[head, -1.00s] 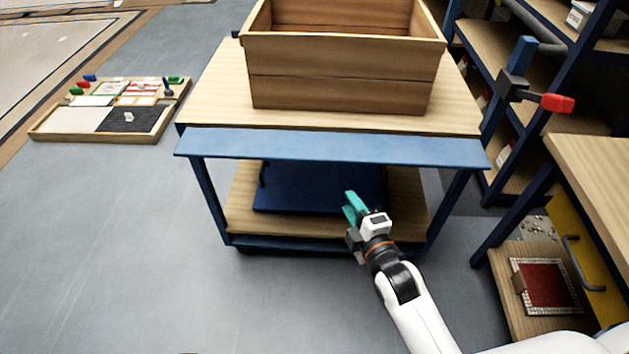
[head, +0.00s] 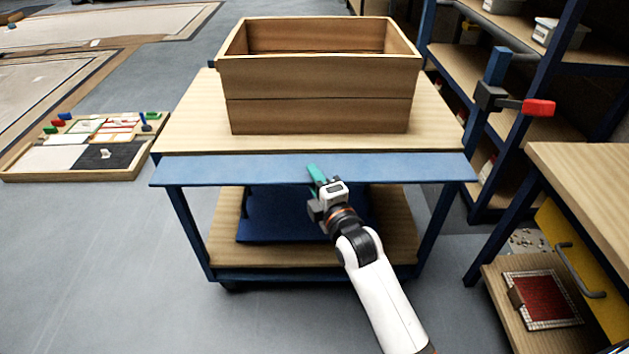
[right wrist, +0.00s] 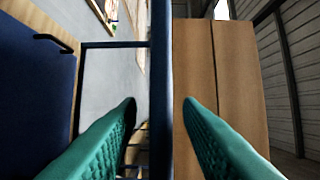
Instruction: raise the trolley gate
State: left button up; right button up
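The trolley (head: 187,122) stands ahead with a wooden top and blue legs. Its gate looks to be the long blue plate (head: 240,170) along the front edge of the top, lying nearly flat. My right gripper (head: 314,175) is in front of the plate's middle, its teal fingers overlapping it in the head view. In the right wrist view my right gripper (right wrist: 160,105) is open. The blue plate shows edge-on there (right wrist: 161,60), between the fingers, with gaps on both sides. I cannot tell how far past it the fingertips reach. My left gripper is not in view.
An open wooden crate (head: 320,95) stands on the trolley top behind the plate. A dark blue panel (head: 285,215) with a black handle lies on the lower shelf. A bench with a yellow drawer (head: 560,245) and a shelf rack with a red-handled clamp (head: 538,107) stand right.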

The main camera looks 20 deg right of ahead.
jog(key=shift+w, duration=0.2)
jog(key=shift+c, duration=0.2)
grip_shut()
